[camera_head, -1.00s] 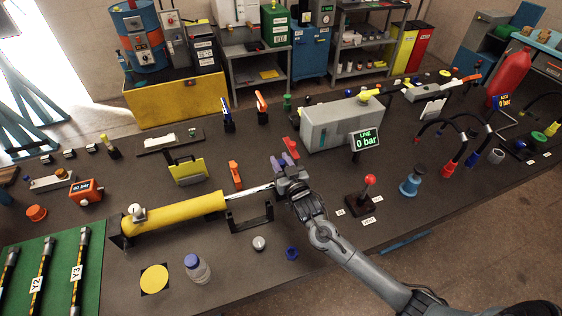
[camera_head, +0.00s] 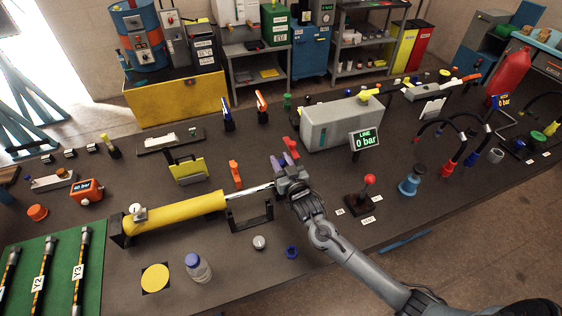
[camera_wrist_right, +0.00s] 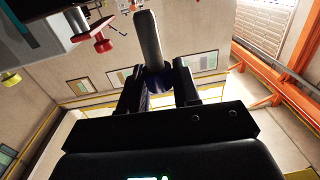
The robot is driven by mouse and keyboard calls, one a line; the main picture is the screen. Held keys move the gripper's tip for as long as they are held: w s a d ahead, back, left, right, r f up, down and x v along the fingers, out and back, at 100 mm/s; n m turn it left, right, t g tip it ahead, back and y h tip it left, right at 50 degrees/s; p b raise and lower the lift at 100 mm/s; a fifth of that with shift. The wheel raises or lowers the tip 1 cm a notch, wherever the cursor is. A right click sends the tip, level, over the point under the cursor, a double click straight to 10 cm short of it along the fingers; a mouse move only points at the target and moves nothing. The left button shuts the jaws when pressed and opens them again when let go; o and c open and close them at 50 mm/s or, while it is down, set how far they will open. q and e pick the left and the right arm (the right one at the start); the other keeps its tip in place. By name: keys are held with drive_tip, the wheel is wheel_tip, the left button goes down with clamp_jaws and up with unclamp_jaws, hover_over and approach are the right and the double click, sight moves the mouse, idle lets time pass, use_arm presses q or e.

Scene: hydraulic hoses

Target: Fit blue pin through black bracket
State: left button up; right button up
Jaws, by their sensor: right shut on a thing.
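My right gripper (camera_head: 285,166) is at the rod end of the yellow cylinder (camera_head: 175,213), at the middle of the table. In the right wrist view its fingers (camera_wrist_right: 158,92) are shut on the blue pin. The pin's dark blue end (camera_wrist_right: 160,82) sits between the fingers and its grey shank (camera_wrist_right: 149,40) sticks out beyond them. The black bracket (camera_head: 250,225), a U-shaped frame, stands below the silver rod, left of and nearer than the gripper. I cannot tell whether the pin touches anything. My left gripper is not in view.
An orange block (camera_head: 235,174) stands left of the gripper, and a grey box (camera_head: 342,123) stands behind it. A red-knobbed lever (camera_head: 369,181) is to the right. A blue ring (camera_head: 292,252) and a bottle (camera_head: 199,268) are nearer the front edge.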

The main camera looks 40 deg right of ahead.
drive_tip(key=shift+r, duration=0.1)
idle(0.3)
idle(0.5)
drive_tip(key=shift+p, duration=0.55)
drive_tip(key=shift+f+b, duration=0.55)
drive_tip(key=shift+f, duration=0.3)
drive_tip(key=shift+f+b, duration=0.45)
drive_tip(key=shift+f, duration=0.3)
drive_tip(key=shift+f+b, duration=0.5)
drive_tip(key=shift+f, duration=0.3)
drive_tip(key=shift+f+b, duration=0.35)
drive_tip(key=shift+f, duration=0.15)
drive_tip(key=o, duration=1.1)
